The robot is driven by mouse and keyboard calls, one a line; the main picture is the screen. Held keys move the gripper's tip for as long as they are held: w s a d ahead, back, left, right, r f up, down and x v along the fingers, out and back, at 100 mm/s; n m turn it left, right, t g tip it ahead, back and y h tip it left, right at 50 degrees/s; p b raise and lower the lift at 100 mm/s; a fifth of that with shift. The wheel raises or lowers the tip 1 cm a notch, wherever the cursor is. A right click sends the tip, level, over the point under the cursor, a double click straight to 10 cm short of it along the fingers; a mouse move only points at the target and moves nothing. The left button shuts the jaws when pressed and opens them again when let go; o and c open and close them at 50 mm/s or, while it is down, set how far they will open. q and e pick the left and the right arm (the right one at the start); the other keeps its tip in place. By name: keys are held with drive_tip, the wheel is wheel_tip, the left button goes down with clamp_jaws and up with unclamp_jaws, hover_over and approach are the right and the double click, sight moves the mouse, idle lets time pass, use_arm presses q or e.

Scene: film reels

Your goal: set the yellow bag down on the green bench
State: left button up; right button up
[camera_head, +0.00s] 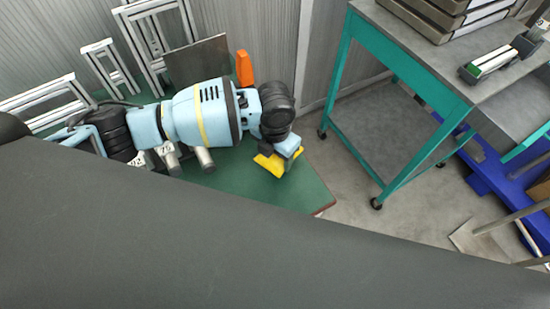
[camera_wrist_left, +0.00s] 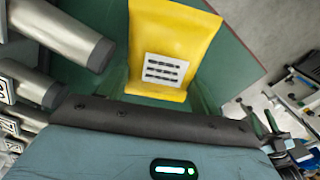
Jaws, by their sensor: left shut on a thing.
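The yellow bag (camera_head: 268,165) is at the tip of my left gripper (camera_head: 284,154), over the right end of the green bench (camera_head: 240,188). My left gripper is shut on the bag. In the left wrist view the yellow bag (camera_wrist_left: 172,30) stands out from the gripper, with a white label with dark lines on its face. The green bench (camera_wrist_left: 238,62) shows behind it. My arm hides part of the bench. I cannot tell whether the bag touches the bench. My right gripper is not in view.
Metal cylinders (camera_head: 205,158) stand on the bench left of the bag, close by in the left wrist view (camera_wrist_left: 75,35). An orange object (camera_head: 244,68), a grey plate (camera_head: 200,60) and metal frames (camera_head: 110,65) are behind my arm. A teal-framed cart (camera_head: 352,110) stands right, across open floor.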

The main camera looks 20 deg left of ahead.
sight(275, 156)
use_arm(q)
drive_tip(key=shift+d+f, duration=0.1)
drive_tip(key=shift+f, duration=1.05)
drive_tip(key=shift+f, duration=0.15)
drive_tip(key=o, duration=0.8)
wheel_tip(275, 156, up, 12)
drive_tip(key=shift+r+p, duration=0.15)
drive_tip(key=shift+p, duration=0.3)
